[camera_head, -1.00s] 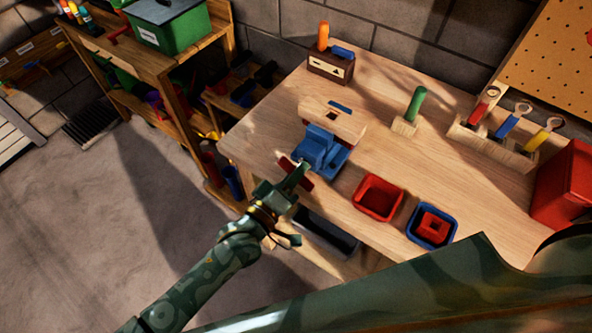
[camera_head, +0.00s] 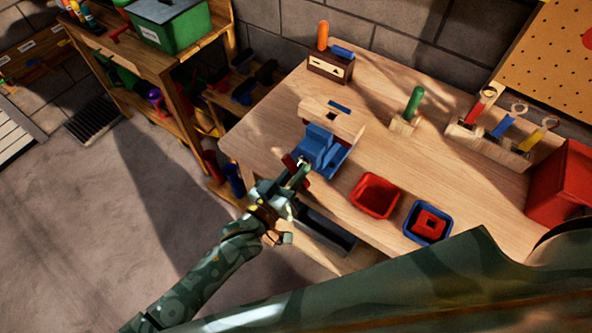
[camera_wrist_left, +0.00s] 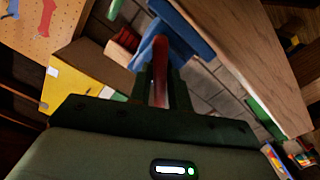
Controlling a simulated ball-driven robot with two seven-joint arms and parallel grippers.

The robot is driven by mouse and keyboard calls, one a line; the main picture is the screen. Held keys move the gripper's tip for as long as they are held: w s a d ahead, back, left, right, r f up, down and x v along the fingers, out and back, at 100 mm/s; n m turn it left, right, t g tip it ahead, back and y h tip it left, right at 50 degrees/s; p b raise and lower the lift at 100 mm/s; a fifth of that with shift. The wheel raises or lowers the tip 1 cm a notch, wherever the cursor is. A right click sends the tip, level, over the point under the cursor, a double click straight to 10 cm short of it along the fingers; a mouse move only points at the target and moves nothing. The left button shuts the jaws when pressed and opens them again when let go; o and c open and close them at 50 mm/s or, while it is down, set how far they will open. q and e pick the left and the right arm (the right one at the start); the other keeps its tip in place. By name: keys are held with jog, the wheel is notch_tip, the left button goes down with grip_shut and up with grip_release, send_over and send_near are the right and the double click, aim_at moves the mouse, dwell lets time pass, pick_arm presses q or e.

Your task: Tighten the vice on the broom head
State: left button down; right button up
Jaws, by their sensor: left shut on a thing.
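The blue vice (camera_head: 321,150) is at the workbench's left front edge. The pale wooden broom head (camera_head: 322,121), with a blue patch on top, sits at the vice's back side; the exact jaw contact cannot be told. The dark red vice handle (camera_head: 289,161) is at the vice's front. My left gripper (camera_head: 298,178) is at this handle, shut on it, and hides part of it. In the left wrist view, the red handle (camera_wrist_left: 160,62) stands between the gripper's fingers (camera_wrist_left: 160,92), with the blue vice (camera_wrist_left: 178,35) just beyond. My right gripper is not in view.
A red bin (camera_head: 374,195) and a blue bin (camera_head: 410,227) holding a red piece stand right of the vice. A green-handled tool (camera_head: 414,103) in a wooden block, a tool rack (camera_head: 470,140) and a red box (camera_head: 562,185) are farther right. The bench middle is clear.

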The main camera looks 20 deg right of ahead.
pick_arm(q)
jog(key=shift+f, duration=0.15)
dwell(0.8)
jog(key=c, duration=1.4)
grip_release()
jog(key=shift+a, duration=0.1)
jog(key=shift+c, duration=0.2)
jog(key=p+v, duration=0.1)
jog(key=v, duration=1.5)
jog(key=shift+s+a+p, duration=0.2)
jog(key=shift+p, duration=0.15)
